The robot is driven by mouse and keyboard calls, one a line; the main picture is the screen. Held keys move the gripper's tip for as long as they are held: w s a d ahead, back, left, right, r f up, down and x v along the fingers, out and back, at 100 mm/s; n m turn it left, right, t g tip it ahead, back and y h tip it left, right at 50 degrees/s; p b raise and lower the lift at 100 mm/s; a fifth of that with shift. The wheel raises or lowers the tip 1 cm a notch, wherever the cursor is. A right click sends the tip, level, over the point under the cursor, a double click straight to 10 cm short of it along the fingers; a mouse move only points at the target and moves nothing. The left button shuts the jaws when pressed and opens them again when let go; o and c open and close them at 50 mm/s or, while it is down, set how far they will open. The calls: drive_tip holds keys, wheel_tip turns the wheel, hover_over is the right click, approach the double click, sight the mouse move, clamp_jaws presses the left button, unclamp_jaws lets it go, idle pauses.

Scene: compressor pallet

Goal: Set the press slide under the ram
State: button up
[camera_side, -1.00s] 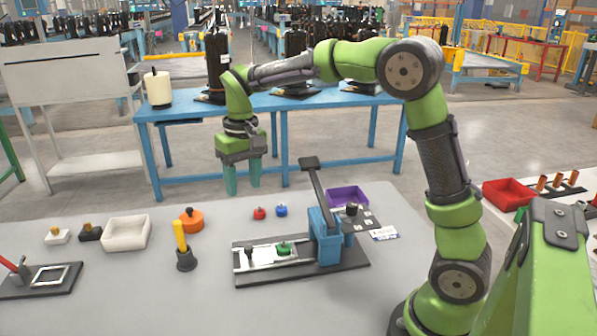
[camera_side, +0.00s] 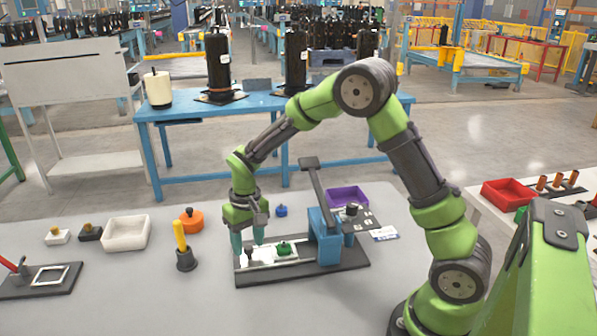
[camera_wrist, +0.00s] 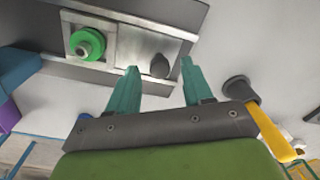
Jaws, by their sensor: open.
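The press (camera_side: 325,240) is a blue block with a dark lever on a black base plate. Its metal slide (camera_side: 268,259) lies on the base to the left of the blue block, carrying a green round part (camera_side: 284,248); the slide also shows in the wrist view (camera_wrist: 128,45) with the green part (camera_wrist: 87,43). A dark knob (camera_wrist: 160,66) stands at the slide's outer end. My gripper (camera_side: 249,249) is open, low over that end; in the wrist view its teal fingertips (camera_wrist: 159,67) are on either side of the knob, with gaps visible. The ram's underside is hidden.
A black cup with a yellow handle (camera_side: 181,240) stands just left of the press. An orange round piece (camera_side: 191,221), a white tray (camera_side: 126,233), a blue piece (camera_side: 281,210) and a purple bin (camera_side: 347,197) are nearby. The table's front is clear.

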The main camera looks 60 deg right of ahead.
sight(292, 248)
drive_tip(key=shift+f, duration=0.35)
clamp_jaws()
drive_tip(key=s+d, duration=0.7)
drive_tip(key=shift+s+d, duration=0.25)
drive_tip(key=shift+d, duration=0.05)
drive_tip(key=shift+c, duration=1.5)
unclamp_jaws()
drive_tip(key=o, duration=0.3)
drive_tip(key=shift+a, duration=0.1)
drive_tip(key=shift+r, duration=0.15)
